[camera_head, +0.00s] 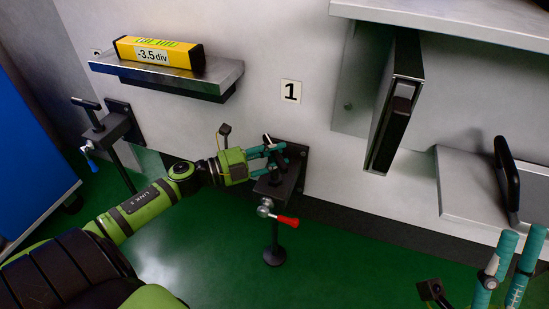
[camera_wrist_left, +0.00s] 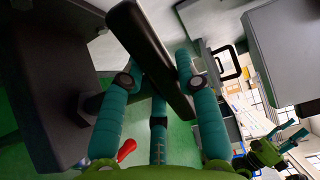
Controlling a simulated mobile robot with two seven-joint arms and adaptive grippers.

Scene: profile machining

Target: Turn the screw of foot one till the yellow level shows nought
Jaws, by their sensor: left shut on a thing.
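The yellow level (camera_head: 158,53) lies on a metal shelf at the upper left and its label reads -3.5 div. Foot one is the dark bracket (camera_head: 283,188) below the wall sign "1" (camera_head: 291,91), with a red-tipped lever (camera_head: 288,221) and a round pad (camera_head: 274,257) below. My left gripper (camera_head: 274,158) is at the top of this foot. In the left wrist view its teal fingers are shut on the black bar handle (camera_wrist_left: 150,58) of the screw. The fingers partly hide the handle in the head view. My right gripper (camera_head: 520,238) is open and empty at the lower right.
Another foot with a black T-handle (camera_head: 85,103) and blue-tipped lever (camera_head: 92,165) stands at the left. A grey shelf (camera_head: 225,77) carries the level. A dark-edged panel (camera_head: 398,110) and a black handle (camera_head: 507,174) jut out at the right. The green floor is clear.

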